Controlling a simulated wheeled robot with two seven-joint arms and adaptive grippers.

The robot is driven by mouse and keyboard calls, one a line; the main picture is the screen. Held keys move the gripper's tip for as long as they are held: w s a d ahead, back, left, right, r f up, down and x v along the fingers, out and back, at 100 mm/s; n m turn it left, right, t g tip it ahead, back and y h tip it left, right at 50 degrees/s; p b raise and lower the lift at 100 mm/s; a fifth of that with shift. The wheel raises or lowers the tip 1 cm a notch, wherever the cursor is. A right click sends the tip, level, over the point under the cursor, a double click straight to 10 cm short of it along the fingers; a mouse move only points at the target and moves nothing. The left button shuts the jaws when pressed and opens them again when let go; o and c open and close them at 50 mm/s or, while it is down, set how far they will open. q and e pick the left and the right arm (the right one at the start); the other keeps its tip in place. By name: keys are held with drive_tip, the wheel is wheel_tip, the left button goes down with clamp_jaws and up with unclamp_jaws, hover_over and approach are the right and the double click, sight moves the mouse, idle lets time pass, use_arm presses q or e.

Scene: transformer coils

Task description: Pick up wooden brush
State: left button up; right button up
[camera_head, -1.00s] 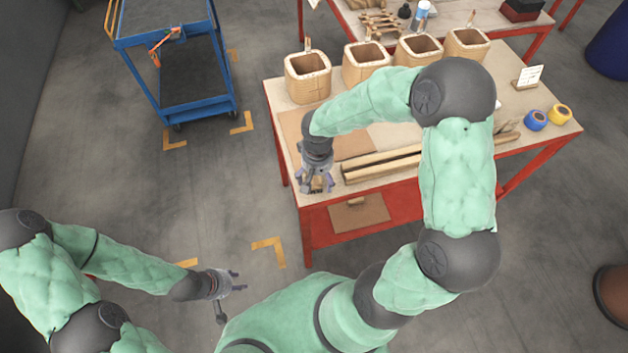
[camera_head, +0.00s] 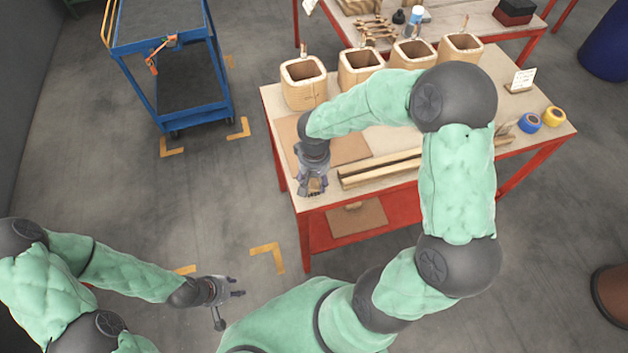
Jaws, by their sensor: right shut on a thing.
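My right gripper (camera_head: 311,187) points down at the near left corner of the red-framed table (camera_head: 390,194). It is shut on a small tan thing, the wooden brush (camera_head: 313,188), which shows only partly between the fingers. I cannot tell whether the brush still touches the table top. My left gripper (camera_head: 238,287) is open and empty, low over the floor at the lower left, well apart from the table.
Several wooden coil boxes (camera_head: 303,92) stand along the table's back edge. Wooden bars (camera_head: 380,168) lie just right of my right gripper. Blue tape (camera_head: 529,122) and yellow tape (camera_head: 554,117) sit at the right. A blue cart (camera_head: 195,118) stands at the left.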

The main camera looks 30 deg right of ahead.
drive_tip(key=s+a+r+p, duration=0.4)
drive_tip(key=s+a+r, duration=0.5)
drive_tip(key=a+r, duration=0.1)
drive_tip(key=shift+s+r, duration=0.4)
drive_tip(key=shift+r, duration=0.25)
drive_tip(key=o, duration=0.6)
drive_tip(key=c, duration=0.4)
drive_tip(key=shift+w+f, duration=0.1)
drive_tip(key=shift+c, duration=0.2)
